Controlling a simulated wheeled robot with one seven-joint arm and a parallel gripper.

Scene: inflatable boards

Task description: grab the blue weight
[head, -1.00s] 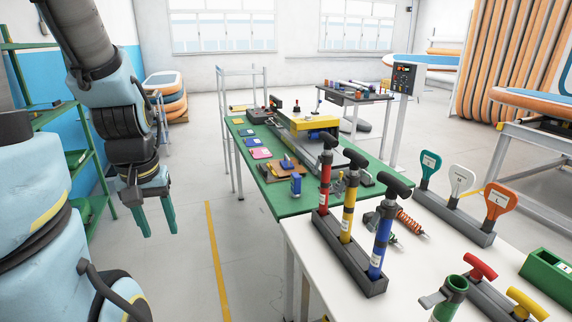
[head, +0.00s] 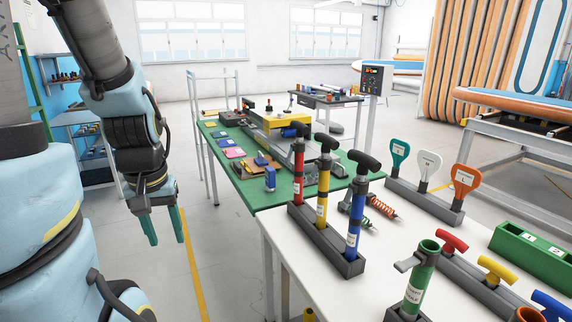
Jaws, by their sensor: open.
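No thing in view is clearly marked as the blue weight. A small upright blue object (head: 270,179) stands near the front left edge of the green table (head: 233,186); it may be the weight, but its details are too small to tell. My gripper (head: 167,228) hangs at the left with its two green fingers apart, pointing down and empty. It is over the floor, left of the green table and apart from everything on it.
A white table (head: 310,284) at front right bears red, yellow and blue pumps in a dark rack (head: 330,251), coloured paddles, a green cylinder (head: 420,280) and a green box (head: 535,250). Shelving (head: 92,150) stands left. Floor with a yellow line (head: 194,275) is open between.

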